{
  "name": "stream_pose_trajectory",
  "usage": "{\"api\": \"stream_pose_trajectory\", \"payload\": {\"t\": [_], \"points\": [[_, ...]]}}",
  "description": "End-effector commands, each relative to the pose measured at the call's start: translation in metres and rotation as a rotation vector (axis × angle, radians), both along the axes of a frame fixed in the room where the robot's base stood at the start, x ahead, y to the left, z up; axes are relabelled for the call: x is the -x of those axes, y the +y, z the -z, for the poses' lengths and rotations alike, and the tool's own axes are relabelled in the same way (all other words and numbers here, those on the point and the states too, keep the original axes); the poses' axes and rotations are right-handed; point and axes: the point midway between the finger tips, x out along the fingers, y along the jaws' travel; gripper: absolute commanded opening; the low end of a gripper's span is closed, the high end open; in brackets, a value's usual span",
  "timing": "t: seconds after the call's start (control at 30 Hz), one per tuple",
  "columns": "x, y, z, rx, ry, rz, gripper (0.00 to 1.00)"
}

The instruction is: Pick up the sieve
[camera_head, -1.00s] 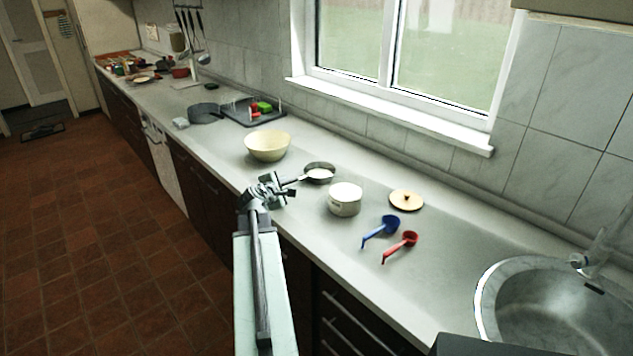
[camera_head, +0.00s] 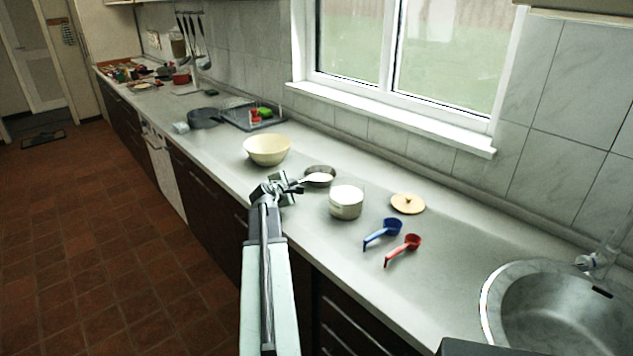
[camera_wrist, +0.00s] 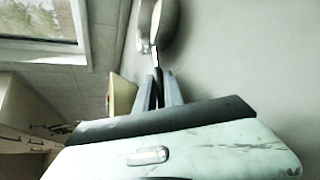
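The sieve (camera_head: 314,180) shows as a small pale oval head with a thin handle pointing left toward my gripper. It overlaps the near part of a dark round pan (camera_head: 320,169); I cannot tell how far apart they are. My gripper (camera_head: 291,187) is over the counter's front part, left of the pan. In the wrist view the pale sieve head (camera_wrist: 155,22) is at the top, and its dark handle runs down between the fingertips (camera_wrist: 158,78). The fingers converge on the handle and look shut on it.
A cream bowl (camera_head: 267,149) stands behind my gripper, a white pot (camera_head: 346,202) to its right. A wooden lid (camera_head: 407,204), a blue scoop (camera_head: 392,227) and a red scoop (camera_head: 410,242) lie farther right. The sink (camera_head: 560,312) is at far right. Counter before it is clear.

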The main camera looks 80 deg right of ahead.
Motion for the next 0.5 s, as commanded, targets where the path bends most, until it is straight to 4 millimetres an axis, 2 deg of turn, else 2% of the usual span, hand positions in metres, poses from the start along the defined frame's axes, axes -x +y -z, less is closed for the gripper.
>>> {"api": "stream_pose_trajectory", "payload": {"t": [0.33, 0.5], "points": [[0.001, 0.000, -0.002, -0.001, 0.000, 0.002, 0.00], [0.001, 0.000, -0.022, -0.001, 0.000, 0.002, 0.00]]}}
